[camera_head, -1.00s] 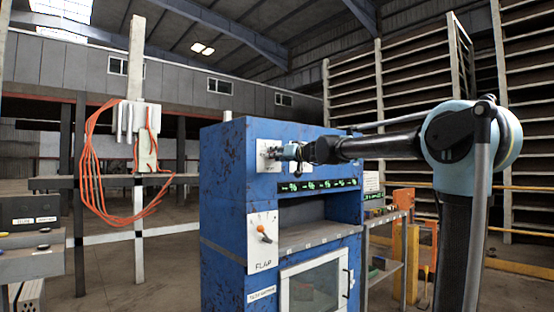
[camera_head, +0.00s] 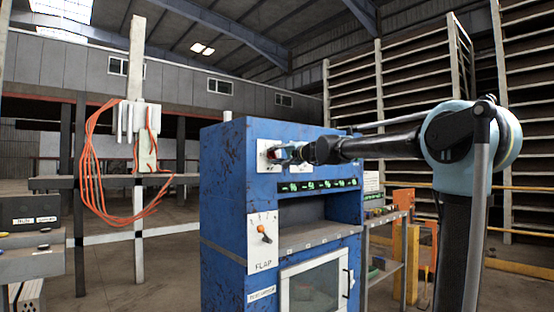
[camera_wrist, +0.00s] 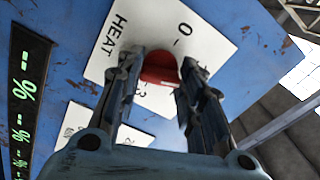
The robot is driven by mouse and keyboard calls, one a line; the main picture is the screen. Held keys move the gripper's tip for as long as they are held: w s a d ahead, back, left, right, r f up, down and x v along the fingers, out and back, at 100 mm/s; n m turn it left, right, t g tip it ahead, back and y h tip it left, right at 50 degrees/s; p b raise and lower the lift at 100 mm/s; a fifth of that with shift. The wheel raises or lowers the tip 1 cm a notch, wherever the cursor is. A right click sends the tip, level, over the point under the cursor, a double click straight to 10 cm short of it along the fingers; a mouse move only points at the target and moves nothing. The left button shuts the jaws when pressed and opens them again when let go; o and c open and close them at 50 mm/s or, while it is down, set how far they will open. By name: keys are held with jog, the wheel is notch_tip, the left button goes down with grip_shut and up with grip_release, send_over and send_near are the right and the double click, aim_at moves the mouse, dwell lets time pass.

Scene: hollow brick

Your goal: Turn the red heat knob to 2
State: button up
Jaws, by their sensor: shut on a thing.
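The red heat knob (camera_wrist: 158,67) sits on a white HEAT plate (camera_wrist: 180,22) in the wrist view. My gripper (camera_wrist: 163,75) is shut on it, with one finger on each side. A "0" and a "3" show on the plate, while other marks are hidden by the fingers and knob. I cannot tell which mark the knob points at. In the head view, my gripper (camera_head: 284,153) is at the plate near the top of the blue machine (camera_head: 222,190), and a bit of red knob (camera_head: 273,153) shows beside it.
A lit green display strip (camera_head: 318,186) runs below the plate. A FLAP plate (camera_head: 262,255) with an orange-tipped lever (camera_head: 264,232) is lower on the machine front. A shelf recess and a glass door (camera_head: 315,290) are below. A small rack stands at the right.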

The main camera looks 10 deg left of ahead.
jog(key=m, duration=0.5)
jog(key=shift+w+d+m, duration=0.15)
jog(key=shift+m, duration=0.25)
jog(key=shift+f+m, duration=0.15)
jog(key=shift+m, duration=1.95)
jog(key=o, duration=1.1)
jog(key=shift+c, duration=0.2)
jog(key=v, duration=1.2)
